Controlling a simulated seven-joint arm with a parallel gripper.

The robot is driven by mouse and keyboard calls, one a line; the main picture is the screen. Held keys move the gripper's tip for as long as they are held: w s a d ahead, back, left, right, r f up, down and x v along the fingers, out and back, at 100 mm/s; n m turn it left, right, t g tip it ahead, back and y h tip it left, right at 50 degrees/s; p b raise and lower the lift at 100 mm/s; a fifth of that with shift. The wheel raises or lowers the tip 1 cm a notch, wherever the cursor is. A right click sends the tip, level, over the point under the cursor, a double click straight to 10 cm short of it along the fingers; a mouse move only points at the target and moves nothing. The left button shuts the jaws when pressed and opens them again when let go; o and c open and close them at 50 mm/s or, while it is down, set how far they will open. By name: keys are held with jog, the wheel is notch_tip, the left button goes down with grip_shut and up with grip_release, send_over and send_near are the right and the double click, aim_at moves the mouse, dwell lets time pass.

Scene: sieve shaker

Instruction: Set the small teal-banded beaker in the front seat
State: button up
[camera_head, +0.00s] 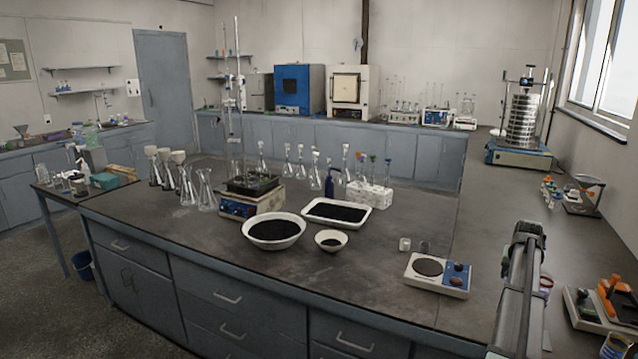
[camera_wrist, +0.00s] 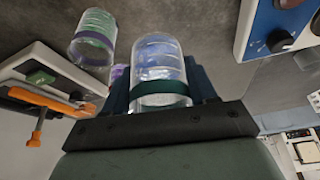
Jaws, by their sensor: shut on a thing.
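The small clear beaker with a teal band (camera_wrist: 157,62) is between the fingers of my gripper (camera_wrist: 163,84) in the wrist view. My gripper is shut on it around the band. A second clear beaker with a purple band (camera_wrist: 94,40) stands apart from it to the left in that view. In the head view my arm covers the right front of the bench, and the fingers and held beaker cannot be made out. I cannot tell which spot is the front seat.
A white device with orange clamps (camera_head: 608,298) stands at the right edge; its orange part (camera_wrist: 45,105) shows in the wrist view. A balance (camera_head: 437,274) sits left of my arm. The sieve shaker (camera_head: 520,125) stands farther back.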

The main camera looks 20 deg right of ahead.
jog(key=w+a+f+n+y, duration=0.1)
jog(key=w+a+n, duration=0.2)
jog(key=a, duration=2)
jog(key=w+a+f+n+t+y, duration=0.1)
jog(key=w+a+n, duration=0.2)
jog(key=a, duration=1.9)
jog(key=w+a+f+n+t+y, duration=0.1)
jog(key=w+a+n, duration=0.2)
jog(key=a, duration=2)
jog(key=shift+a+f+n+y, duration=0.3)
jog(key=shift+f+n, duration=0.05)
jog(key=shift+n, duration=0.65)
